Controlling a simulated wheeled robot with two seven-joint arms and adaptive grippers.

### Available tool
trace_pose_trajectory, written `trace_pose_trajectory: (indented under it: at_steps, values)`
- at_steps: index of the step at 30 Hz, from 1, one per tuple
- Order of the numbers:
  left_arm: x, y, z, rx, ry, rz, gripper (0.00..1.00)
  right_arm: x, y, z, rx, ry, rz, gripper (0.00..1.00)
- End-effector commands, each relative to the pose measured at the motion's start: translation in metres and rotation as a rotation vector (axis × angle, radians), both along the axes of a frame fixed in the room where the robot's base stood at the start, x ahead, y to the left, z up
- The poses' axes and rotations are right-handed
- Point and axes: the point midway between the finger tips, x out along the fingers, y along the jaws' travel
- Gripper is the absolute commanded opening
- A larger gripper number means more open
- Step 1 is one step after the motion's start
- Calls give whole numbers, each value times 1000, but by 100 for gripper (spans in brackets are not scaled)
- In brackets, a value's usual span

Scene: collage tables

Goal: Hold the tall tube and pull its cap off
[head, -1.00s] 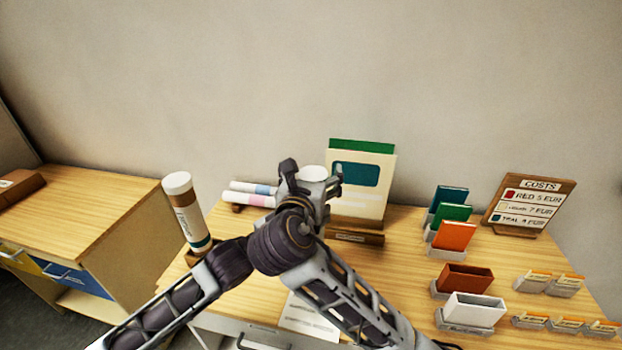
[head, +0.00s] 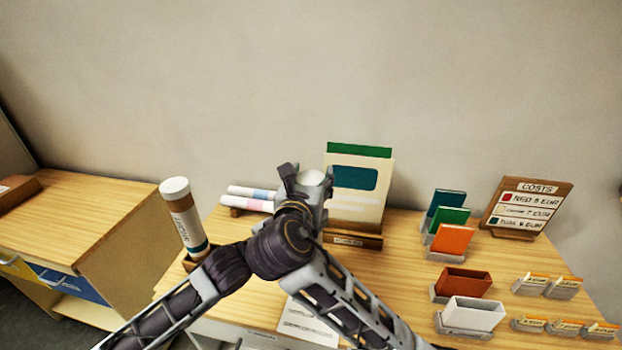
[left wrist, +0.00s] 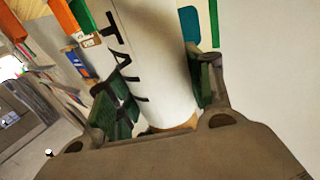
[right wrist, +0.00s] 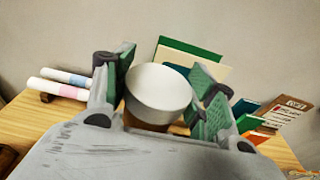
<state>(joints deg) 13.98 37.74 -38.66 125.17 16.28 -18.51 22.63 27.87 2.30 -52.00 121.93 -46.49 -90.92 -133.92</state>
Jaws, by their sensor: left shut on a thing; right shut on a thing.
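The tall tube (left wrist: 155,60) is white with dark "TALL" lettering and fills the middle of the left wrist view. My left gripper (left wrist: 163,85) is shut around its body, a green-padded finger on each side. The white round cap (right wrist: 158,92) is between the fingers of my right gripper (right wrist: 160,88), which is shut on it. Brown shows directly below the cap in the right wrist view; I see no clear gap there. In the head view the cap (head: 313,178) shows above my crossed arms, which hide the tube's body and my left gripper.
Another capped brown-and-white tube (head: 184,222) stands at the table's left edge. Two white rolls (head: 250,197) lie behind it. Coloured cards, small boxes and a costs sign (head: 527,205) fill the right side.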

Motion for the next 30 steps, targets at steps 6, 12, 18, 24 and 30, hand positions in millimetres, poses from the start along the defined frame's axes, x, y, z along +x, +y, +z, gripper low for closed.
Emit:
trace_pose_trajectory:
  at_steps: [6,12,18,24,30]
  values:
    - [0,0,0,0,0,0,8,0,0,0,0,0,0,28]
    - [0,0,0,0,0,0,8,0,0,1,0,0,0,28]
    - [0,0,0,0,0,0,8,0,0,5,1,0,0,28]
    - [0,0,0,0,0,0,8,0,0,9,1,0,0,28]
    - [0,0,0,0,0,0,8,0,0,14,0,0,0,28]
